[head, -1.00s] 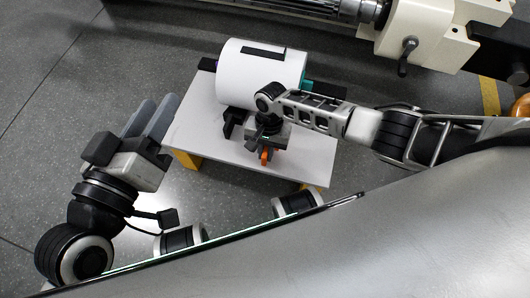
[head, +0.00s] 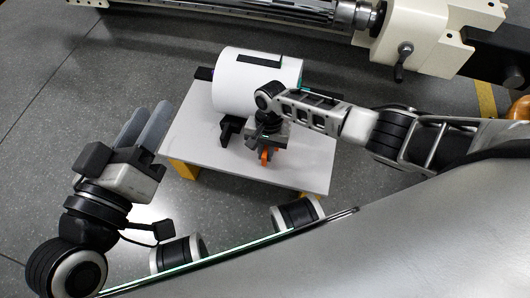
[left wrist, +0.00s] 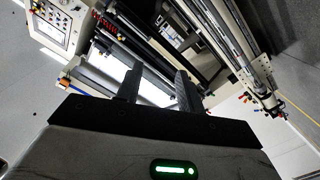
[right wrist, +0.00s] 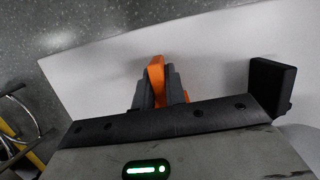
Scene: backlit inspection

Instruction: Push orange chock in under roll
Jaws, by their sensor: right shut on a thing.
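The white roll (head: 238,85) lies on a low pale table (head: 200,150), with a black strip on its top. My right gripper (right wrist: 158,88) is shut on the orange chock (right wrist: 156,72), which stands between its grey fingers over the table. In the head view the orange chock (head: 266,155) shows below my right gripper, on the near side of the roll; most of it is hidden. I cannot tell whether it touches the table or the roll. My left gripper (head: 148,122) is open and empty, left of the table; its fingers stand apart in the left wrist view (left wrist: 158,85).
A black block (head: 229,129) sits against the near side of the roll, left of my right gripper; a black block shows at right in the right wrist view (right wrist: 271,85). A large machine (head: 420,35) stands behind. The table's near part is clear.

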